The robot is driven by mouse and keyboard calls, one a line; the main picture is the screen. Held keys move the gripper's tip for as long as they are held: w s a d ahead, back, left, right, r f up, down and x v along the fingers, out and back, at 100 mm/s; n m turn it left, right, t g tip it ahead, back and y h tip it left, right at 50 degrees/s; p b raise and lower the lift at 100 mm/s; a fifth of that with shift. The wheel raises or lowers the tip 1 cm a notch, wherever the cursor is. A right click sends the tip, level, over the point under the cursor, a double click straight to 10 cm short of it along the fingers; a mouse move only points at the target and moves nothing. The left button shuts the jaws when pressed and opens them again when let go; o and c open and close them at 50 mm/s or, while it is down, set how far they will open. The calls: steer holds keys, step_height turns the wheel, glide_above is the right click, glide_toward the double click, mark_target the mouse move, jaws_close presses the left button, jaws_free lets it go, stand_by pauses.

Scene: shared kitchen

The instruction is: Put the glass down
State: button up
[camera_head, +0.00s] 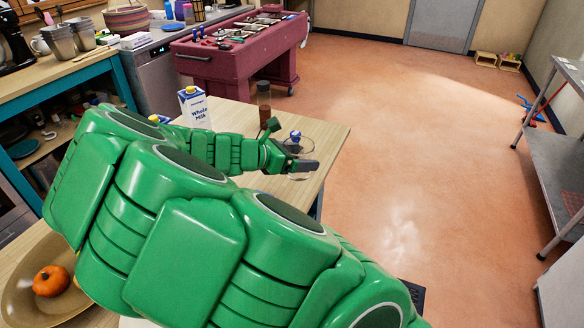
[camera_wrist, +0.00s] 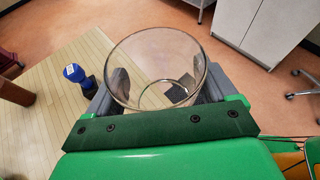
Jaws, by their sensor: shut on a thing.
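A clear, empty drinking glass (camera_wrist: 158,45) is between the two fingers of my gripper (camera_wrist: 152,88) in the wrist view, its open rim facing the camera. My gripper is shut on its sides. In the head view my gripper (camera_head: 302,165) is at the far end of my green arm, near the right edge of the wooden table (camera_head: 333,138). Only parts of the glass show there. Its base is hidden, and I cannot tell whether it touches the table.
The blue-topped item also shows left of the glass in the wrist view (camera_wrist: 74,73). Bare tabletop shows beyond my gripper.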

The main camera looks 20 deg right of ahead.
steer(key=w+f, duration=0.2)
steer(key=w, duration=0.1)
steer(key=w+d+f, duration=0.1)
steer(key=w+f, duration=0.4)
steer(key=w, duration=0.1)
steer(key=shift+d+f, duration=0.2)
steer(key=shift+d, duration=0.15)
steer(key=shift+w+f, duration=0.2)
steer(key=shift+f, duration=1.6)
steer(key=shift+f, duration=0.1)
steer(key=o, duration=1.1)
steer(key=shift+c, duration=0.2)
